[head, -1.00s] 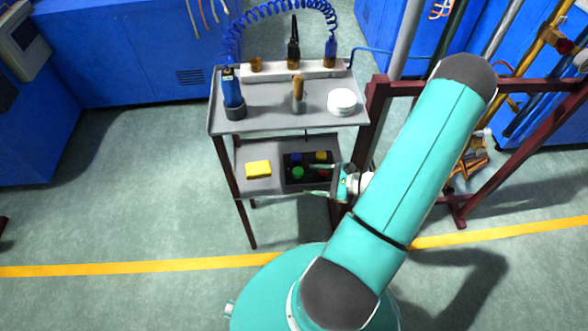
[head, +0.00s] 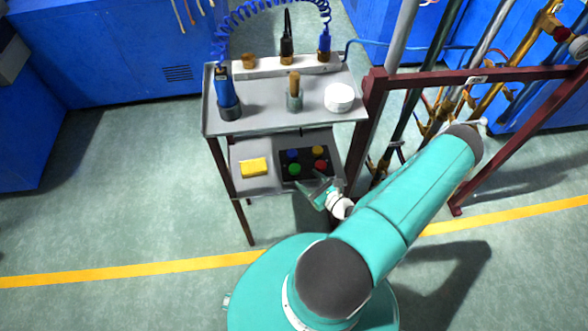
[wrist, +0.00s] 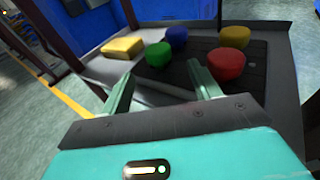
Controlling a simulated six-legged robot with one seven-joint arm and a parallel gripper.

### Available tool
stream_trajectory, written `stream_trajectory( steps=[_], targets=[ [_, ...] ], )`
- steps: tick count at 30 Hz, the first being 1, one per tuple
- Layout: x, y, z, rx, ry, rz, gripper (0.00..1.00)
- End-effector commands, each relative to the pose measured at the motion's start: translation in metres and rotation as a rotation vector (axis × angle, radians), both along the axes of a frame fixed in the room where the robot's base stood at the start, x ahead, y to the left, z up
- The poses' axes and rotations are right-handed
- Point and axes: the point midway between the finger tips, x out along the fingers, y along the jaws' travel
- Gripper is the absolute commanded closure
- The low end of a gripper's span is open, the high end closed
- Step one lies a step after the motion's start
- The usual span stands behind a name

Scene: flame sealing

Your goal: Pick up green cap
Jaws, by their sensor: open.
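The green cap (head: 294,169) sits at the front left of a black tray (head: 307,178) on the cart's lower shelf. In the wrist view the green cap (wrist: 158,54) shows beyond and between my two fingers. My gripper (head: 313,186) is at the front edge of the lower shelf, close to the tray, apart from the cap. In the wrist view my gripper (wrist: 163,82) is open, with nothing between its fingers.
Blue (wrist: 176,38), red (wrist: 225,64) and yellow (wrist: 235,37) caps share the tray. A yellow block (head: 254,166) lies left of it. The cart's upper shelf (head: 262,100) overhangs, carrying bottles and a white round container (head: 339,97). A dark red frame (head: 420,83) stands right.

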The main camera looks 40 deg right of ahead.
Motion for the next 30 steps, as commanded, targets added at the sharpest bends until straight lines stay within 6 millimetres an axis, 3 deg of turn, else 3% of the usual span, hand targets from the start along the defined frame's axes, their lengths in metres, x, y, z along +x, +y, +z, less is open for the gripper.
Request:
stream_trajectory(
  steps=[8,15,23,30],
  targets=[
    [0.024,0.001,-0.002,0.001,-0.001,0.001,0.38],
    [0.06,0.002,-0.006,0.0,0.0,0.001,0.38],
    [0.064,0.001,-0.007,0.0,0.0,0.0,0.38],
    [0.064,0.001,-0.007,0.0,0.0,0.0,0.83]
  ],
)
